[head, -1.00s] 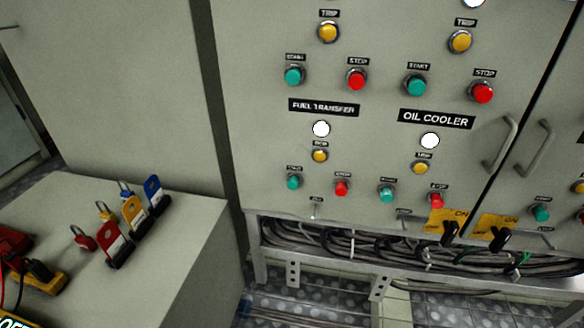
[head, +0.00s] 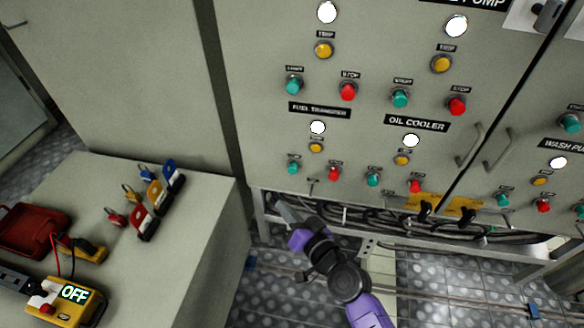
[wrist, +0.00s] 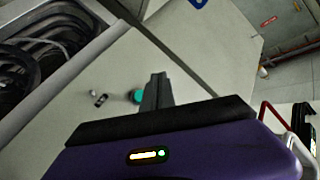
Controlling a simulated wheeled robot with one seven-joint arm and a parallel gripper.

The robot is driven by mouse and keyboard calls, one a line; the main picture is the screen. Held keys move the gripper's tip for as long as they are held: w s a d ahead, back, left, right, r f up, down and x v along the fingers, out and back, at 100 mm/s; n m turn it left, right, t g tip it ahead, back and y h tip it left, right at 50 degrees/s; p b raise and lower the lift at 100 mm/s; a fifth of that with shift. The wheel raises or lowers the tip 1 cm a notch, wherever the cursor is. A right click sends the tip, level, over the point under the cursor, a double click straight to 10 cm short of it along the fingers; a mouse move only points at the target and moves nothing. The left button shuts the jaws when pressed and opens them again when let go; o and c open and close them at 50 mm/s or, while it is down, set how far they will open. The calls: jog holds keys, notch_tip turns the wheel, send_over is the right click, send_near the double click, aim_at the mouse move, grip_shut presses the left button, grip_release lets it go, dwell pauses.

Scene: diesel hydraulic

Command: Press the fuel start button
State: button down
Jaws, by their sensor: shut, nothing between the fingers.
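The FUEL TRANSFER label (head: 319,110) is on the cabinet, with a white lamp and a yellow trip button below it. The green fuel start button (head: 293,167) is at the lower left of that group, beside the red stop button (head: 334,173). My gripper (head: 281,206) is below the green button in the head view, in front of the cabinet's lower edge. In the wrist view my shut, empty fingers (wrist: 157,78) point at the panel, and a green button (wrist: 135,96) shows just left of them, partly covered. I cannot tell whether they touch.
The OIL COOLER group (head: 417,123) is to the right, with its own green start button (head: 373,180). A small switch (head: 313,186) is under the fuel group. Cables (head: 380,219) run below the cabinet. A bench (head: 200,230) with padlocks stands at left.

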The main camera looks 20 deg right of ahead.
aim_at(293, 169)
jog(key=shift+d, duration=0.1)
jog(key=w+d+b, duration=0.2)
jog(key=w+d, duration=0.3)
jog(key=w, duration=0.2)
dwell(0.4)
jog(key=shift+w+d+f+b, duration=0.1)
jog(key=shift+b, duration=0.2)
dwell(1.7)
jog(key=shift+w+d, duration=0.15)
jog(key=shift+w, duration=0.1)
jog(key=shift+w+d+b, duration=0.3)
jog(key=shift+w+b, duration=0.1)
jog(key=shift+b, duration=0.1)
dwell(1.0)
jog(key=shift+s+a, duration=0.55)
jog(key=shift+s, duration=0.2)
